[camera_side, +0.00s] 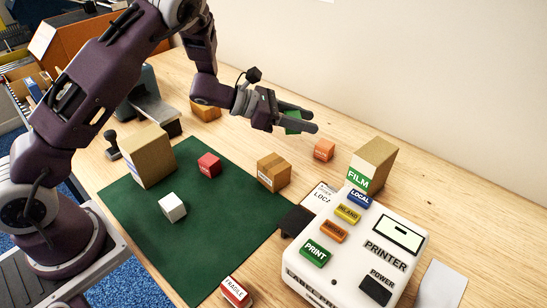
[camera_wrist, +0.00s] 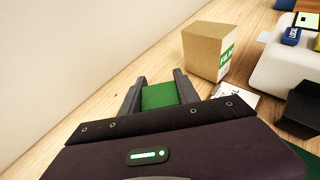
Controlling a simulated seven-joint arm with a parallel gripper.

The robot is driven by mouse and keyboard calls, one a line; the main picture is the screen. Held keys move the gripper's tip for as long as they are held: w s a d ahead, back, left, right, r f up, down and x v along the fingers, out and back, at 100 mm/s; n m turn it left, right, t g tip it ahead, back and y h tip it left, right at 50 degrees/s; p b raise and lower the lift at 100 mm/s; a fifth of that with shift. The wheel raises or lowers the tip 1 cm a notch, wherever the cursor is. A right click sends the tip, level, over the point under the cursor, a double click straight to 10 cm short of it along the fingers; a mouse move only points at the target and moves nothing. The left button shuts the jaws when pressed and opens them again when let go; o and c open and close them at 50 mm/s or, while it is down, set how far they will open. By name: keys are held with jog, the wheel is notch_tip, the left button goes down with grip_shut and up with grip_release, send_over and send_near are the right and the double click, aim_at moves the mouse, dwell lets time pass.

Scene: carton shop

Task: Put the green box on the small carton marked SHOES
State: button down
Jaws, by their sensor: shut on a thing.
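My gripper (camera_side: 307,121) is shut on the green box (camera_side: 292,124) and holds it in the air above the back of the table. In the wrist view the green box (camera_wrist: 160,95) sits between the two fingers (camera_wrist: 159,82). No SHOES mark is readable. A small brown carton (camera_side: 273,172) stands on the green mat's right part, its label too small to read.
The green mat (camera_side: 190,250) bears a red box (camera_side: 209,165) and a white box (camera_side: 173,207). An orange box (camera_side: 324,150) stands near the FILM carton. A label printer (camera_side: 345,270) fills the front right. A FRAGILE box (camera_side: 236,292) is at the front.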

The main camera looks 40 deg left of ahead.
jog(key=s+d+r+m+g+h, duration=0.3)
jog(key=s+m+g, duration=0.1)
jog(key=m, duration=0.1)
notch_tip(320, 180, up, 3)
jog(key=m+g+h, duration=0.1)
jog(key=m+g, duration=0.3)
jog(key=g, duration=0.1)
send_over(283, 169)
jog(key=shift+g, duration=0.5)
notch_tip(283, 169, down, 10)
jog(key=c, duration=0.9)
grip_release()
